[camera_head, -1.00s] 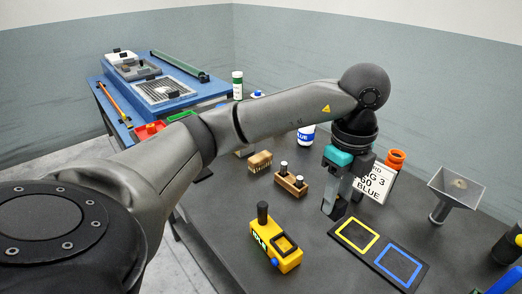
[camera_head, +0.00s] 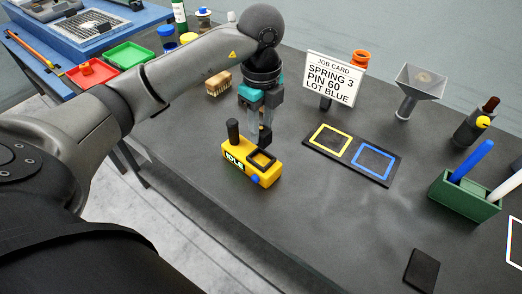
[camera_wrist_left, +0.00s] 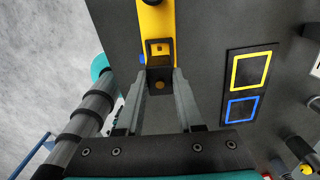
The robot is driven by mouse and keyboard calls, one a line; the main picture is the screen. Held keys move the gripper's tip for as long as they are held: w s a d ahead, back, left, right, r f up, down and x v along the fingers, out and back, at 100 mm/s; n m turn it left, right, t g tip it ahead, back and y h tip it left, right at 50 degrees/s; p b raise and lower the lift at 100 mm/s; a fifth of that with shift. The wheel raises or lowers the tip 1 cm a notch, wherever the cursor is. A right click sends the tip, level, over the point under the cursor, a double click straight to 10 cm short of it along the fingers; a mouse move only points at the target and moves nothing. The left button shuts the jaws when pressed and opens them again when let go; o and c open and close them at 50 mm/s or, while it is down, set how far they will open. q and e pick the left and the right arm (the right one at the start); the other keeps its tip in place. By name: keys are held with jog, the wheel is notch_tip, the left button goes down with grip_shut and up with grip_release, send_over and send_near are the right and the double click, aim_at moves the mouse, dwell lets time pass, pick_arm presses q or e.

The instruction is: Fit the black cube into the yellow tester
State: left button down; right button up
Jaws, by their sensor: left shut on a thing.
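The yellow tester (camera_head: 236,167) stands on the dark table, with a black post, a label reading "IDLE", a blue button and a square black-framed socket (camera_head: 262,159). My left gripper (camera_head: 260,138) points down just behind the socket. It is shut on the black cube (camera_wrist_left: 159,82), which shows a gold dot between the fingertips in the left wrist view. There the tester (camera_wrist_left: 156,18) lies directly beyond the cube, and the socket frame shows empty. The cube appears above and beside the socket, not in it; the exact gap is unclear. My right gripper is not in view.
A black board (camera_head: 357,177) with yellow and blue outlined squares lies right of the tester. Behind it stand a job card (camera_head: 333,78) and a funnel (camera_head: 416,88). A green box (camera_head: 464,200) stands at right.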

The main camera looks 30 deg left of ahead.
pick_arm(q)
notch_tip(320, 180, down, 6)
jog(key=shift+f+b, duration=0.1)
jog(key=shift+b, duration=0.3)
jog(key=shift+f, duration=0.25)
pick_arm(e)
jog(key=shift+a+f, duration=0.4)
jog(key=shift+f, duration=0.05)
pick_arm(q)
jog(key=shift+f, duration=0.15)
jog(key=c, duration=0.5)
grip_release()
jog(key=shift+c, duration=0.2)
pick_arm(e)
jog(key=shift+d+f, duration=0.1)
